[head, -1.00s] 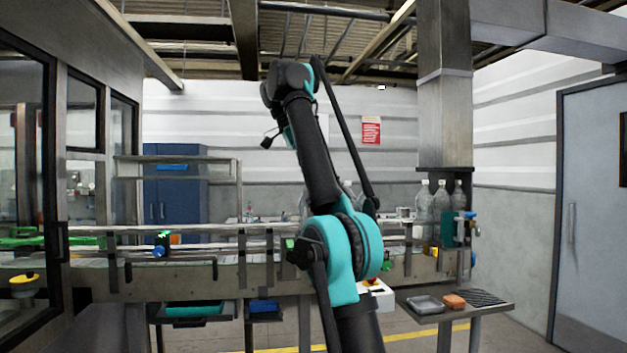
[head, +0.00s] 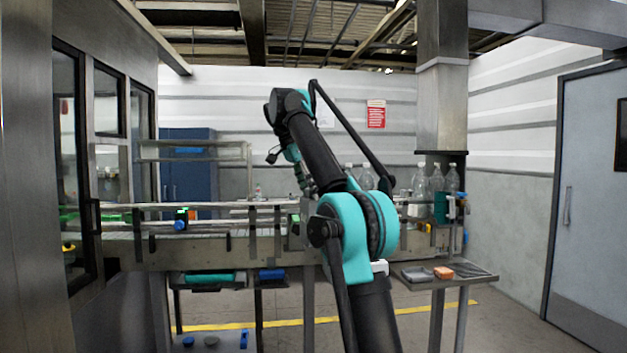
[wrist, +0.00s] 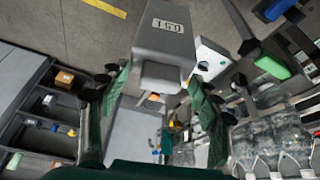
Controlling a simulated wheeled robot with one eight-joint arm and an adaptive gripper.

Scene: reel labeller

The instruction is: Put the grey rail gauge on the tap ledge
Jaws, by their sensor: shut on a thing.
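My gripper (wrist: 158,82) has green fingers and is shut on the grey rail gauge (wrist: 163,38) in the wrist view. In the head view, my arm hides most of the gripper and the gauge does not show clearly. I cannot tell which surface is the tap ledge.
A conveyor (head: 185,253) runs across the head view, with clear bottles (head: 437,180) at its right end. A side table (head: 470,278) holds a grey dish and an orange block (head: 440,271). A shelf unit (wrist: 38,103) is left in the wrist view. Floor at front right is free.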

